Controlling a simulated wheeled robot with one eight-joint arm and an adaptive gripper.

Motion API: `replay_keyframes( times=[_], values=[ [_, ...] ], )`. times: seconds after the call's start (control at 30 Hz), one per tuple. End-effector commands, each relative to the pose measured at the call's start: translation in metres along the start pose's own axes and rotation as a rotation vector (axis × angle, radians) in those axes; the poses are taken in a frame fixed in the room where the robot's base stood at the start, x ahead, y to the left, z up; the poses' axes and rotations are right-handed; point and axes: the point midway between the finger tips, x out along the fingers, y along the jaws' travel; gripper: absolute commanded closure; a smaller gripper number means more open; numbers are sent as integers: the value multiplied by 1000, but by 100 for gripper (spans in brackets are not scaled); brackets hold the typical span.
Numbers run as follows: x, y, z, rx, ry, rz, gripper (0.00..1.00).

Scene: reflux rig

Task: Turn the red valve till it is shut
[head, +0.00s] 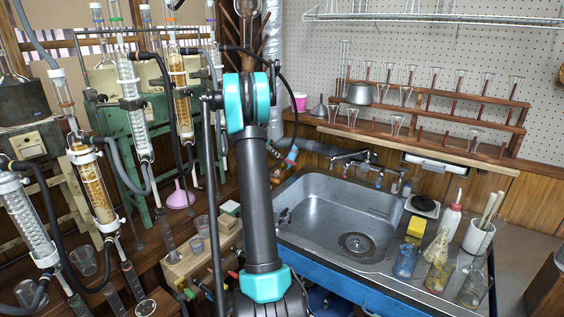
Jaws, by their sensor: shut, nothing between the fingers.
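No valve can be made out for certain. A small red piece (234,275) shows low in the head view, just left of my upright arm link, among small coloured fittings. It is too small and too partly covered to tell whether it is the red valve or how it is turned. My arm rises through the middle of the picture to a teal joint and hides what is behind it. My gripper cannot be made out in this view.
A steel sink (335,215) in a blue-fronted counter is right of my arm. Glass columns, hoses and a green frame (113,135) crowd the left bench. A wooden glassware rack (450,108) stands behind. Bottles and a white pot (478,238) stand at right.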

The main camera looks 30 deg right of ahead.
Motion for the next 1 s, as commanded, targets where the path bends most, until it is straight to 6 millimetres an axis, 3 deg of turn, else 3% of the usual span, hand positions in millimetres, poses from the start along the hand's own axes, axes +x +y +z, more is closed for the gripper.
replay_keyframes(
  times=[0.27, 0.7, 1.0],
  values=[
    [15, 0, 0, -2, -1, -1, 100],
    [86, 0, 0, -1, -1, -1, 100],
    [100, 0, 0, -2, -1, 0, 100]
  ],
)
